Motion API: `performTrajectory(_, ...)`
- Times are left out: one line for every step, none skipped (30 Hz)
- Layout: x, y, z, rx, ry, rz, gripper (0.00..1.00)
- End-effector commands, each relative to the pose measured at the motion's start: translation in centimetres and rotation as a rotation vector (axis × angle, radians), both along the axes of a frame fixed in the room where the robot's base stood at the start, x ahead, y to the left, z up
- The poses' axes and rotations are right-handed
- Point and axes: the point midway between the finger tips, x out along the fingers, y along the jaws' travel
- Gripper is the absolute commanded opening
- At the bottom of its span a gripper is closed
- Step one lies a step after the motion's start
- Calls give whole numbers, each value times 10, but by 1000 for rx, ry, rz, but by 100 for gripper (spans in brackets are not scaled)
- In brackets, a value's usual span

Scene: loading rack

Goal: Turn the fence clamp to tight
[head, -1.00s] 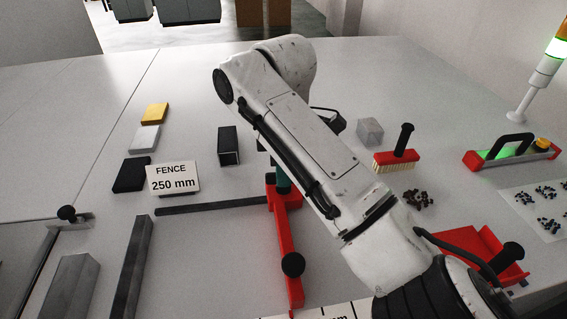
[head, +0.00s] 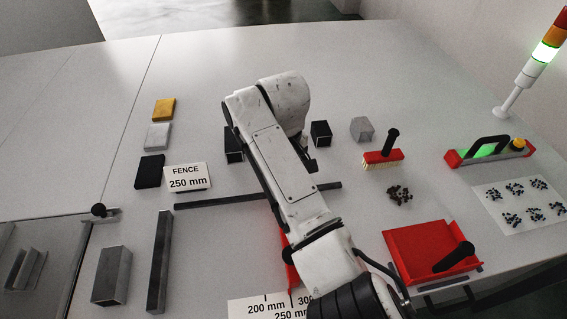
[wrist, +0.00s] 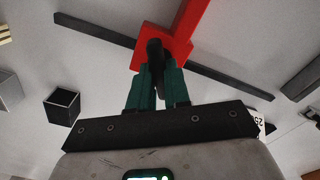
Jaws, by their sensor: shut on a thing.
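The red fence (head: 288,258) shows in the head view only as a strip beside my arm. In the wrist view its red block (wrist: 182,48) sits across a dark rail (wrist: 95,37), which also runs across the table in the head view (head: 225,199). The black clamp lever (wrist: 154,52) stands at the red block. My gripper (wrist: 157,78), with teal fingers, is shut on the clamp lever. In the head view my arm hides the gripper and the clamp, and I cannot read the clamp's setting.
A sign (head: 188,178) reads FENCE 250 mm. A white scale (head: 262,305) lies at the front. Dark square tubes (head: 320,133) stand behind the rail. A red dustpan (head: 425,247) and brush (head: 383,158) are to the right. The light tower (head: 544,52) shows green.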

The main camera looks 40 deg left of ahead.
Motion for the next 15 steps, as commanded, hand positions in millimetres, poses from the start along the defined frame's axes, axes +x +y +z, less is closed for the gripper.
performTrajectory(-1,0,4,0,2,-46,0)
performTrajectory(-1,0,4,0,1,-73,0)
performTrajectory(-1,1,4,0,2,-110,0)
performTrajectory(-1,0,4,0,2,-138,0)
performTrajectory(0,0,4,-1,1,-166,0)
performTrajectory(0,0,4,0,1,-203,0)
performTrajectory(0,0,3,1,1,-228,0)
performTrajectory(0,1,3,1,0,-253,0)
performTrajectory(0,1,3,1,0,-286,0)
performTrajectory(0,1,3,1,0,-310,0)
performTrajectory(0,1,3,1,0,-332,0)
performTrajectory(0,0,3,1,-1,-362,0)
performTrajectory(0,0,3,1,-1,-383,0)
performTrajectory(0,0,2,1,0,-402,0)
performTrajectory(0,1,2,1,0,-427,0)
